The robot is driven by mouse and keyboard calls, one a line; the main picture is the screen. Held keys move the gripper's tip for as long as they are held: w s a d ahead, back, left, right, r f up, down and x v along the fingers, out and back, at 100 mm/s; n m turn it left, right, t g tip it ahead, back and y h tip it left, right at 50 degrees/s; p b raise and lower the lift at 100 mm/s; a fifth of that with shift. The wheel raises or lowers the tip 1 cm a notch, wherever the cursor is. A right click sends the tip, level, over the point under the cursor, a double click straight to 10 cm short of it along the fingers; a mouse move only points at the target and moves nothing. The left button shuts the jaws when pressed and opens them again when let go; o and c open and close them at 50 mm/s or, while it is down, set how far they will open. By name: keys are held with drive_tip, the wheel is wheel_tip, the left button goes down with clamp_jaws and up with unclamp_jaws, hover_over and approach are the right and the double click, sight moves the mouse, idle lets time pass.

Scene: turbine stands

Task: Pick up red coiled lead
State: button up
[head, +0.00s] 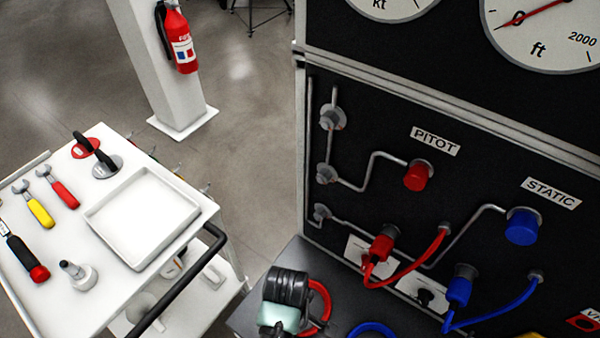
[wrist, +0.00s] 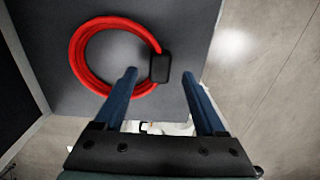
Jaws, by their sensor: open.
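The red coiled lead (wrist: 76,50) lies on a dark grey surface in the wrist view, a ring of several turns with a black block (wrist: 160,66) on its right side. In the head view part of the red coil (head: 326,300) shows beside my arm's end, which hides the rest. My gripper (wrist: 159,74) is open and empty. Its two blue fingers point toward the coil, with the black block in line with the gap between their tips. The left finger overlaps the ring's lower right in the picture. I cannot tell the height between fingertips and block.
A blue coil (head: 372,329) lies on the same grey shelf (head: 262,303), to the right. The black panel (head: 400,120) with red and blue fittings and hoses rises behind. A white cart (head: 100,240) with tools and a tray (head: 143,214) stands left, its black handle (head: 180,280) near the shelf.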

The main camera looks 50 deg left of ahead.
drive_tip(key=shift+f, duration=1.6)
drive_tip(key=shift+c, duration=0.3)
clamp_jaws()
